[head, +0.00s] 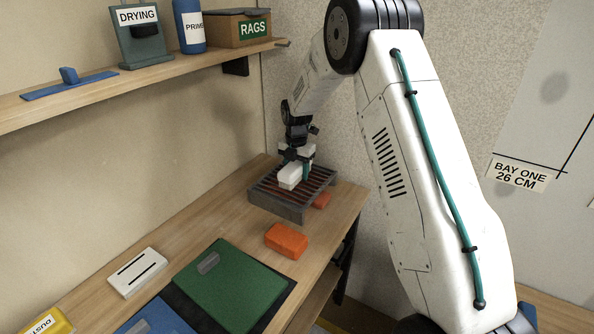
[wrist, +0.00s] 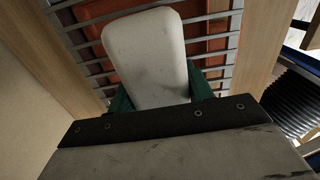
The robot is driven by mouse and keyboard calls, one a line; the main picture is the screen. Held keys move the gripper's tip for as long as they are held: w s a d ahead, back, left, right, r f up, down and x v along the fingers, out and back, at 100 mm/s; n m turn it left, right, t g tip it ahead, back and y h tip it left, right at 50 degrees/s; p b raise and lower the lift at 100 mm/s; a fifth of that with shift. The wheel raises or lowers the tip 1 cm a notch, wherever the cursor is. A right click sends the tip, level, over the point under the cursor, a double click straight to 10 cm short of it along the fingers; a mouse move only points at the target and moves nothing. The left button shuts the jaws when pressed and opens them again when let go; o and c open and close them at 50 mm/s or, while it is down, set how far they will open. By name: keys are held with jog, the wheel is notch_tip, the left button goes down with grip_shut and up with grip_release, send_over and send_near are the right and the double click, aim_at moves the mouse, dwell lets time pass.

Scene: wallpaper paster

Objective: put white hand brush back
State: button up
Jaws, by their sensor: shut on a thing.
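The white hand brush (head: 290,176) is a pale block held over the slatted dark rack (head: 277,207) at the back end of the bench. My gripper (head: 298,160) is shut on the brush from above. In the wrist view the white brush (wrist: 147,60) sits between my green fingers (wrist: 160,92), with the metal slats (wrist: 222,70) and an orange-red surface under them. I cannot tell whether the brush touches the slats.
A shelf (head: 150,79) overhangs on the left.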

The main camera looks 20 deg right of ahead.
jog(key=shift+f, duration=0.1)
jog(key=shift+f, duration=0.3)
jog(key=o, duration=1)
